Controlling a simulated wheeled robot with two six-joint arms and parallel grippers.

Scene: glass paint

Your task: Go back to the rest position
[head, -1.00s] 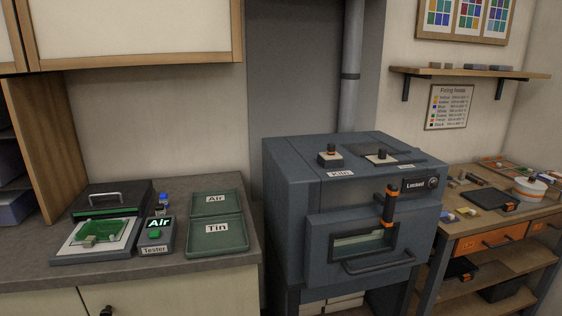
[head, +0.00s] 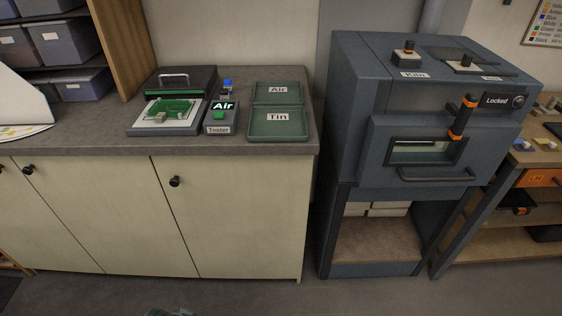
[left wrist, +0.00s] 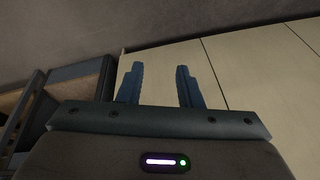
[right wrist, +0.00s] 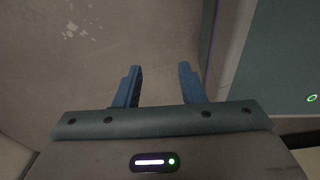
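My left gripper (left wrist: 160,84) shows in the left wrist view. Its two blue fingers are apart with nothing between them, and cream cabinet fronts (left wrist: 245,75) lie beyond. My right gripper (right wrist: 160,86) shows in the right wrist view. Its fingers are also apart and empty, over a bare floor or wall surface (right wrist: 110,50). Neither gripper can be made out in the head view. Only a small dark green piece (head: 168,312) shows at its bottom edge, and I cannot tell what it is.
The counter (head: 85,145) holds a tester (head: 218,118) reading "Air", a green piece on a white plate (head: 165,117), and trays labelled Air (head: 278,92) and Tin (head: 277,126). The kiln (head: 350,110), marked "Locked", stands right of it. The floor (head: 240,297) in front is clear.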

